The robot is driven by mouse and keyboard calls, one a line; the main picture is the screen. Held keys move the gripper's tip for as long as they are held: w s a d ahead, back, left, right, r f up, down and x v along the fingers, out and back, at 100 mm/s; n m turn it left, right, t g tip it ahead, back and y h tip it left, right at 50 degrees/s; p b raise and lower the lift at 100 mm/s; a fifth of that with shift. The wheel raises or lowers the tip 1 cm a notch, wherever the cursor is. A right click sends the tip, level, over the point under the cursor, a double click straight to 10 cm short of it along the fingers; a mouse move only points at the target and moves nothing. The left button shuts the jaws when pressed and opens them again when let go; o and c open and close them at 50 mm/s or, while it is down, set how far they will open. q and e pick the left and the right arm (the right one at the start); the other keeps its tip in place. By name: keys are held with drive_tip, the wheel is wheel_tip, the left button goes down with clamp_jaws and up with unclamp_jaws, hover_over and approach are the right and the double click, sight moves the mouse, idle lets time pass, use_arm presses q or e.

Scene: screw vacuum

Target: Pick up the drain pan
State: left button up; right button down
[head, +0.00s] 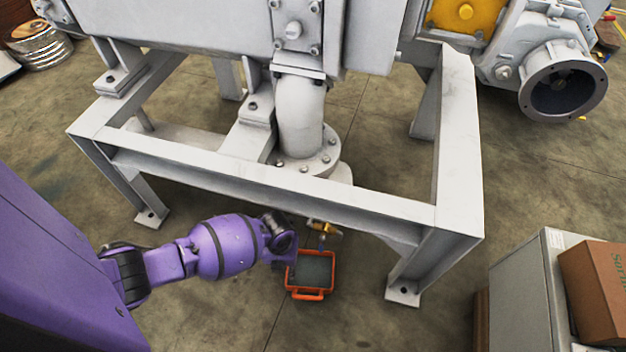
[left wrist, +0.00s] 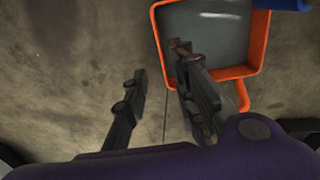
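The orange drain pan (head: 331,275) sits on the floor below the front beam of the grey frame, with dark grey contents or a grey inside and a handle at its near side. In the left wrist view the pan's rim (left wrist: 262,45) is at the upper right. My left gripper (left wrist: 160,62) is open, its two dark fingers apart; one finger overlaps the pan's near corner in the picture. I cannot tell if it touches. In the head view the left gripper (head: 287,245) is at the pan's upper left, its fingers mostly hidden. My right gripper is not in view.
A brass valve (head: 324,228) with a blue part hangs just above the pan's far side. The white steel frame (head: 270,178) of the machine stands over it. A grey cabinet (head: 520,290) with a cardboard box (head: 595,290) is at the right. The floor in front of the pan is clear.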

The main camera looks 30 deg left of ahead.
use_arm(q)
wheel_tip(320, 180, down, 4)
drive_tip(key=shift+r+b, duration=0.15)
drive_tip(key=shift+b, duration=0.8)
wheel_tip(320, 180, down, 4)
drive_tip(key=b, duration=0.2)
drive_tip(key=shift+w+d+b, duration=0.1)
drive_tip(key=shift+b, duration=0.3)
clamp_jaws()
